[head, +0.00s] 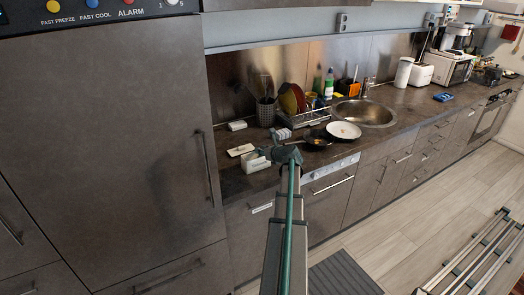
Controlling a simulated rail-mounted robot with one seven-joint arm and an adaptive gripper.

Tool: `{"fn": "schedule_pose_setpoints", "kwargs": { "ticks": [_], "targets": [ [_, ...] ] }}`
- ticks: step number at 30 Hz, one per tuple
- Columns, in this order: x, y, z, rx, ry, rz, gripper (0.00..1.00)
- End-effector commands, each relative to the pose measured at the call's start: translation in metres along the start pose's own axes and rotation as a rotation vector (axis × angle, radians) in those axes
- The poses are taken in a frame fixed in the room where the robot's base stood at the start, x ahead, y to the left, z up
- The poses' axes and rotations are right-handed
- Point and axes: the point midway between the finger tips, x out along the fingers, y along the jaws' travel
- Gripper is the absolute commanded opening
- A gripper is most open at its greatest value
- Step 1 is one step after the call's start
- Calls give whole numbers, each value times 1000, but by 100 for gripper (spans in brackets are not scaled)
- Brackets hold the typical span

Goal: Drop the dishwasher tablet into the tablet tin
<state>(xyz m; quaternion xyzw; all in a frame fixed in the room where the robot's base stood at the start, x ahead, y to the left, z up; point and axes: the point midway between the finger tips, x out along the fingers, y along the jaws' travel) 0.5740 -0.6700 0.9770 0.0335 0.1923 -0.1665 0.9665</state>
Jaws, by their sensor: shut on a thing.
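A small white open box, which looks like the tablet tin (256,163), stands on the dark counter near its front edge. A flat pale piece that may be its lid (241,150) lies just behind it to the left. My gripper (274,149) is over the counter, just right of the tin and close to it. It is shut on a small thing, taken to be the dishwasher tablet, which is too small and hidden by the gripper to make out. I cannot tell how high the gripper is above the counter.
A pan (318,140) and a white plate (343,131) are right of my gripper. A tall cabinet (110,150) closes off the left.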

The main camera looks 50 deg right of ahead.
Motion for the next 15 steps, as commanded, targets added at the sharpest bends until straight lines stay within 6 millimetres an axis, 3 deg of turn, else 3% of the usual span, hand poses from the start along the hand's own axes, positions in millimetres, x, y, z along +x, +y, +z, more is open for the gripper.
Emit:
{"fn": "schedule_pose_setpoints", "kwargs": {
  "ticks": [3, 4, 8, 15],
  "targets": [
    [0, 0, 1, 0, 0, 0, 0],
    [0, 0, 1, 0, 0, 0, 29],
    [0, 0, 1, 0, 0, 0, 51],
    [0, 0, 1, 0, 0, 0, 53]
  ]
}}
